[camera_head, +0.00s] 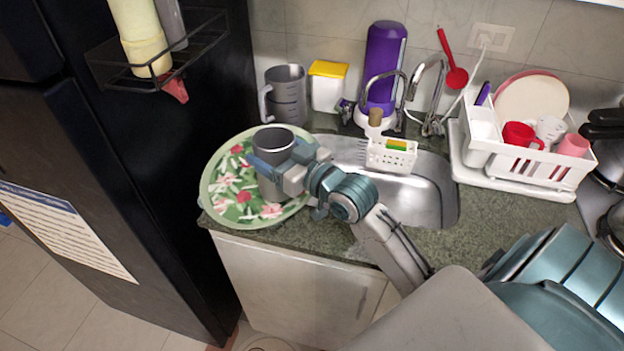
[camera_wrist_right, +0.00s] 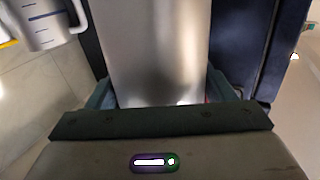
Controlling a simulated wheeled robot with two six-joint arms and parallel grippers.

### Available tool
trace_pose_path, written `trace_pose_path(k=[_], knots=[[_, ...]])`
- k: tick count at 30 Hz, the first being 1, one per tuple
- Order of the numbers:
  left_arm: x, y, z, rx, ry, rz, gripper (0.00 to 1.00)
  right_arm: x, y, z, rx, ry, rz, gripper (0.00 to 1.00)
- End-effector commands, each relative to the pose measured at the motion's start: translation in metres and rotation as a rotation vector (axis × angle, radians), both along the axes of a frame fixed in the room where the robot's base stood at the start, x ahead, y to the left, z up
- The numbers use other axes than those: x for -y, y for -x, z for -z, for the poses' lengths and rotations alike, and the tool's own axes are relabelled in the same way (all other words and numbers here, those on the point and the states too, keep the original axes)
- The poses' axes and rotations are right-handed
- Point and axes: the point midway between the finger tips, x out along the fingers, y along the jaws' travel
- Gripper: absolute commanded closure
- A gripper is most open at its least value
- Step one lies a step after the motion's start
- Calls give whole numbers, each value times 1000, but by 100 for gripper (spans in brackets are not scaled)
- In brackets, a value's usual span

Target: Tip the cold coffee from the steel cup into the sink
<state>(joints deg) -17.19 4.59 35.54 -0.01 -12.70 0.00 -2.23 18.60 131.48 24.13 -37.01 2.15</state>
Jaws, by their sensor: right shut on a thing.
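The steel cup (camera_head: 272,143) is upright over the floral plate at the left of the counter. My right gripper (camera_head: 276,165) is shut on it from the right side. In the right wrist view the steel cup (camera_wrist_right: 155,50) fills the middle, between the fingers of my right gripper (camera_wrist_right: 160,98). The coffee inside cannot be made out. The steel sink (camera_head: 415,190) lies to the right of the cup, partly hidden behind my right arm. My left gripper is not in view.
A green floral plate (camera_head: 222,185) lies under the cup. A grey measuring jug (camera_head: 287,98), a yellow-lidded box (camera_head: 327,85) and a purple dispenser (camera_head: 382,65) stand behind. A white caddy (camera_head: 390,158) sits at the sink's back edge. A dish rack (camera_head: 545,165) stands right. A black fridge borders the left.

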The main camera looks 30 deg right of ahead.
Motion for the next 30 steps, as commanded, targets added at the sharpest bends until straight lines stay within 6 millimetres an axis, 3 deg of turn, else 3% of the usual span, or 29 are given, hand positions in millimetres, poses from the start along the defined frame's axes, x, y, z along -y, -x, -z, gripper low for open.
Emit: trace_pose_path(k=[6,18,30], knots=[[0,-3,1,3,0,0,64,-3,1,-3,19,43,1,55],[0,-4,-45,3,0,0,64,-3,1,-49,20,45,0,55],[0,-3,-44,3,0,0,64,-3,1,-49,19,45,0,55]])
